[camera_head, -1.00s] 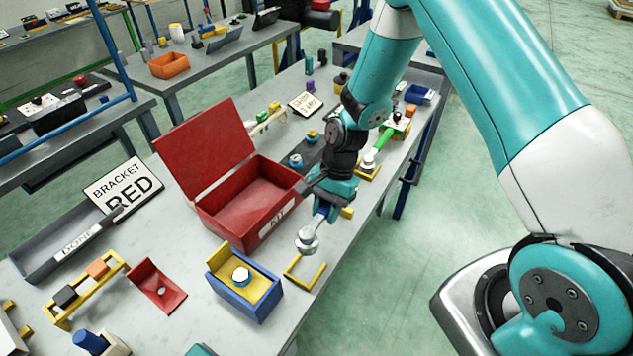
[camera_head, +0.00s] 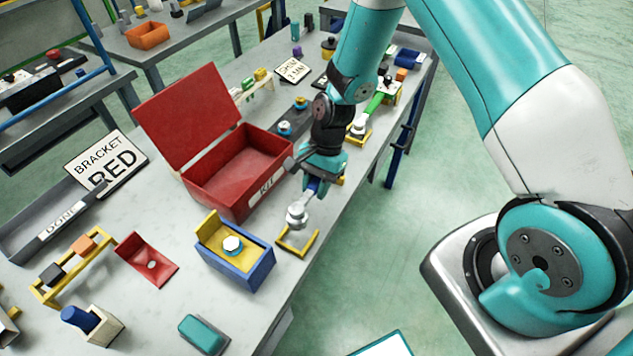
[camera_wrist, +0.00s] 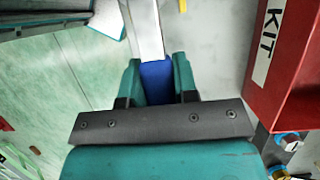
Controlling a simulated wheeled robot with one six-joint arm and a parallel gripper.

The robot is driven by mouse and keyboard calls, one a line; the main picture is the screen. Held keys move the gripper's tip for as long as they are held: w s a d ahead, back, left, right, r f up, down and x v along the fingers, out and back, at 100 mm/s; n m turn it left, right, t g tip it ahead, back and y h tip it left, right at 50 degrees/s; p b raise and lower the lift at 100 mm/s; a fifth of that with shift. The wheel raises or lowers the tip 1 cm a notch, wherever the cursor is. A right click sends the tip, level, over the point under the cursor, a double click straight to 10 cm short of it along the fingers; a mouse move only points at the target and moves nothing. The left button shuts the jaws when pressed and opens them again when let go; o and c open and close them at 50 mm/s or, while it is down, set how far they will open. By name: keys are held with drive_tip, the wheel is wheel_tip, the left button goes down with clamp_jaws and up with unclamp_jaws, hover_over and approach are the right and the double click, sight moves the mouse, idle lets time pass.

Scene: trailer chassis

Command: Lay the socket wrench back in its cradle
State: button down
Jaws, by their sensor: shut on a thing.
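My gripper (camera_head: 320,178) is shut on the blue handle of the socket wrench (camera_head: 297,214). The wrench's round silver head points toward the near edge of the table. In the wrist view, the blue handle sits between the fingers of my gripper (camera_wrist: 158,82), and the silver shaft of the wrench (camera_wrist: 146,30) runs up out of view. A yellow U-shaped cradle bracket (camera_head: 302,254) stands on the table just in front of and below the wrench head. Another yellow piece (camera_head: 341,181) shows partly behind my gripper. Whether the wrench touches the cradle is unclear.
An open red KIT box (camera_head: 235,205) stands close left of my gripper. A blue box with a yellow insert (camera_head: 240,265) is left of the cradle. A green-handled tool (camera_head: 374,104) lies behind, by another yellow bracket (camera_head: 360,138). Right of the table edge is open floor.

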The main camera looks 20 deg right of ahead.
drive_tip(key=shift+f+b, duration=2)
drive_tip(key=shift+f, duration=1.25)
drive_tip(key=shift+c, duration=1.6)
unclamp_jaws()
drive_tip(key=shift+r+p, duration=3.3)
drive_tip(key=shift+r, duration=0.75)
